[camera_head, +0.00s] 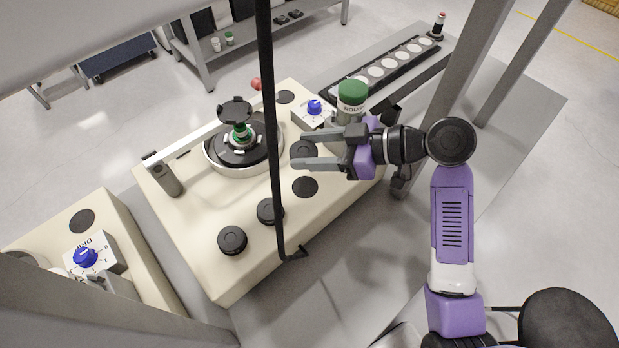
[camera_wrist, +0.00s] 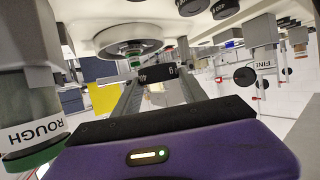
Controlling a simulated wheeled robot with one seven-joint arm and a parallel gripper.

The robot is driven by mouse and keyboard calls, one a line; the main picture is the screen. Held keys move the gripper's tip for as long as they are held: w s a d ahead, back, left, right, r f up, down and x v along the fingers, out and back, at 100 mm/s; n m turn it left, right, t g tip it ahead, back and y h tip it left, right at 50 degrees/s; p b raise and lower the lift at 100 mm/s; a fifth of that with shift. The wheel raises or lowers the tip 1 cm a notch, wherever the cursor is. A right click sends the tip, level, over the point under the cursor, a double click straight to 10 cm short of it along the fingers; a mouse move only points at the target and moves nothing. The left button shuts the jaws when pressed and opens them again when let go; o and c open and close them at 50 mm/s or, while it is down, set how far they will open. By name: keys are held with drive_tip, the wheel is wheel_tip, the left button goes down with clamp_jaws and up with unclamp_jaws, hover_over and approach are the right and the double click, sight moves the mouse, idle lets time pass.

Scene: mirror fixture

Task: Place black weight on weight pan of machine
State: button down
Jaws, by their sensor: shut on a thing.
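My gripper (camera_head: 303,150) reaches left over the cream machine (camera_head: 205,210). It is shut on a black weight (camera_wrist: 160,73), a short dark disc with pale markings that sits between the fingertips. In the head view this weight (camera_head: 302,149) shows as a dark disc between the fingers. To its left is the machine's round platter (camera_head: 212,157), with a pale rim and a green-and-black holder in the middle. A small black round plate (camera_head: 235,106), possibly the weight pan, sits above the holder by the white lever arm (camera_head: 190,138). The gripper is apart from both.
Two other black weights (camera_head: 232,240) stand on the machine's front. Flat dark circles (camera_head: 305,187) mark its top. A thin black upright bar (camera_head: 270,120) passes between gripper and platter. A green-lidded ROUGH jar (camera_head: 352,95) stands close behind my gripper, beside a blue knob (camera_head: 314,107).

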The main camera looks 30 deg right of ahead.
sight(310, 188)
wheel_tip(310, 188, down, 11)
drive_tip(key=shift+r+p, duration=0.1)
drive_tip(key=shift+p, duration=0.35)
drive_tip(key=shift+f+b, duration=0.3)
drive_tip(key=c, duration=0.6)
unclamp_jaws()
drive_tip(key=shift+c, duration=0.2)
drive_tip(key=shift+r+p, duration=0.2)
drive_tip(key=shift+p, duration=0.35)
